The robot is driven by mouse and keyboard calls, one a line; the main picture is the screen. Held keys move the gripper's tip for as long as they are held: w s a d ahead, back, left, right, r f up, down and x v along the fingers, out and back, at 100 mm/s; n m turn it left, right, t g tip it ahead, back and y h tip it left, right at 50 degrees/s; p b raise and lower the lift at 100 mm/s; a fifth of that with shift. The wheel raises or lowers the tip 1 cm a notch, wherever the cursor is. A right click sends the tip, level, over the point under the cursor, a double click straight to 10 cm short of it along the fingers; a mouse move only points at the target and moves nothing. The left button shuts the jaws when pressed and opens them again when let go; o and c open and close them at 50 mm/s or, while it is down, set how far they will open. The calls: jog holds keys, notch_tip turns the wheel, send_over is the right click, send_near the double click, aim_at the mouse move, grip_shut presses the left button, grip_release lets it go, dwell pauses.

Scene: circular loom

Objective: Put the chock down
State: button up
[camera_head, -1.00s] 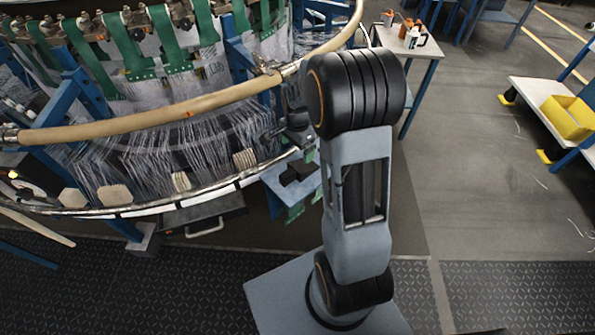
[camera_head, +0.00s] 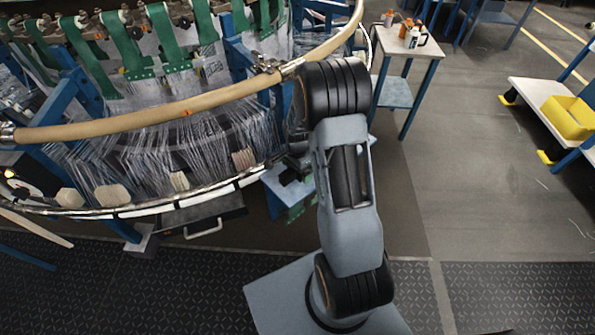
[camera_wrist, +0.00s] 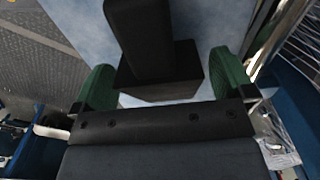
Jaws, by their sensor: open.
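The chock (camera_wrist: 160,72) is a black block with an upright black post, seen in the wrist view on a pale blue-grey surface (camera_wrist: 75,18). My gripper (camera_wrist: 162,62) has its two green fingers on either side of the block. The jaws are open, with the fingers close beside the chock; whether either touches it is hard to tell. In the head view my arm bends down at the loom's right side, and the gripper and chock are mostly hidden there. A blue shelf (camera_head: 272,180) shows just left of my arm.
The circular loom (camera_head: 165,185) with its curved tan hose (camera_head: 150,122) fills the left. A small table (camera_head: 393,91) with bottles stands behind on the right. A white cart (camera_head: 540,100) with a yellow bin (camera_head: 569,117) is far right. Floor between is clear.

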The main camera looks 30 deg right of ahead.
jog(key=shift+f, duration=0.15)
jog(key=shift+c, duration=0.4)
jog(key=c, duration=1.1)
